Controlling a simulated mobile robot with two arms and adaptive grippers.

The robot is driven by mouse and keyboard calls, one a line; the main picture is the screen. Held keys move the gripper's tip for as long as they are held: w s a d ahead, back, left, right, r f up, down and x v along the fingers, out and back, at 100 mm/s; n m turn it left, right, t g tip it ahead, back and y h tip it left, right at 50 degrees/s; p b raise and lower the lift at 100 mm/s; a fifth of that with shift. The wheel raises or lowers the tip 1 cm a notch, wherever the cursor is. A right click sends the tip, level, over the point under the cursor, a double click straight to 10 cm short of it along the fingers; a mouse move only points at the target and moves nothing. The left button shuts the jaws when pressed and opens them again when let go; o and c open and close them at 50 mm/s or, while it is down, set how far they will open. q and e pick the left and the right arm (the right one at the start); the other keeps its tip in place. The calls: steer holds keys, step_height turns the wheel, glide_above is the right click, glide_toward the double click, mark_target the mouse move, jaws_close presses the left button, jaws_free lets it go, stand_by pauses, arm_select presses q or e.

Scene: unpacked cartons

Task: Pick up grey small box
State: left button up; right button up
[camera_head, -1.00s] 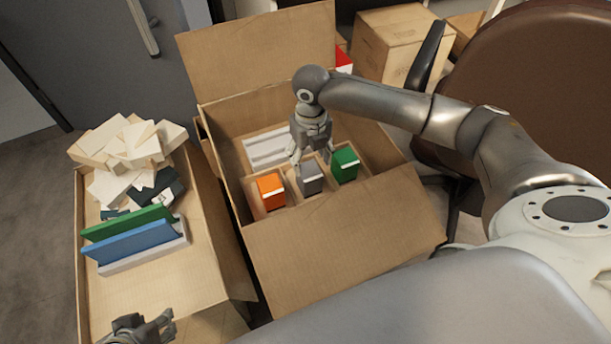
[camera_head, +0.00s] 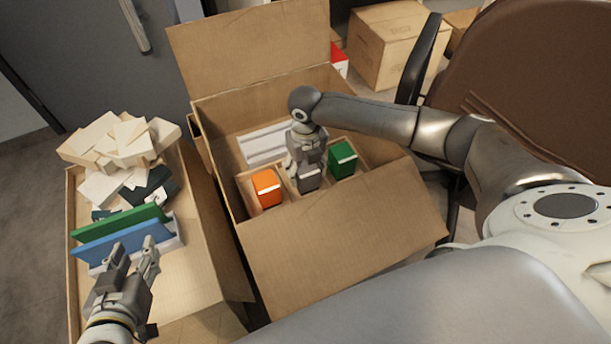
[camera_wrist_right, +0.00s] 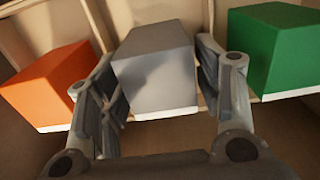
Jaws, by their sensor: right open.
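The grey small box (camera_head: 309,179) stands in the middle compartment inside the open carton, between an orange box (camera_head: 267,188) and a green box (camera_head: 342,160). My right gripper (camera_head: 305,168) is down over it. In the right wrist view the grey box (camera_wrist_right: 158,70) sits between the two open fingers of the right gripper (camera_wrist_right: 155,95), one on each side; whether they touch it I cannot tell. My left gripper (camera_head: 138,262) is open and empty, over the left carton, close to the blue folder-like item (camera_head: 120,238).
The carton's wall and front flap (camera_head: 340,240) surround the boxes. White items (camera_head: 265,145) lie behind them. Wooden dividers separate the boxes closely. The left carton (camera_head: 205,270) holds a green folder-like item (camera_head: 118,222) and a pile of pale blocks (camera_head: 120,145). A brown chair (camera_head: 540,90) stands at right.

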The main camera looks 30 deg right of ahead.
step_height(320, 180, down, 3)
steer(key=shift+f+b, duration=0.1)
steer(key=shift+b, duration=0.5)
arm_select(q)
steer(key=w+d+r+t+h, duration=0.1)
steer(key=w+r+t, duration=0.2)
steer(key=r, duration=0.3)
steer(key=shift+d+r+t, duration=0.2)
steer(key=shift+d+t, duration=0.15)
steer(key=shift+t, duration=0.15)
arm_select(e)
steer(key=shift+f, duration=0.15)
arm_select(q)
steer(key=shift+w, duration=0.1)
arm_select(e)
steer(key=c, duration=0.8)
steer(key=shift+w, duration=0.1)
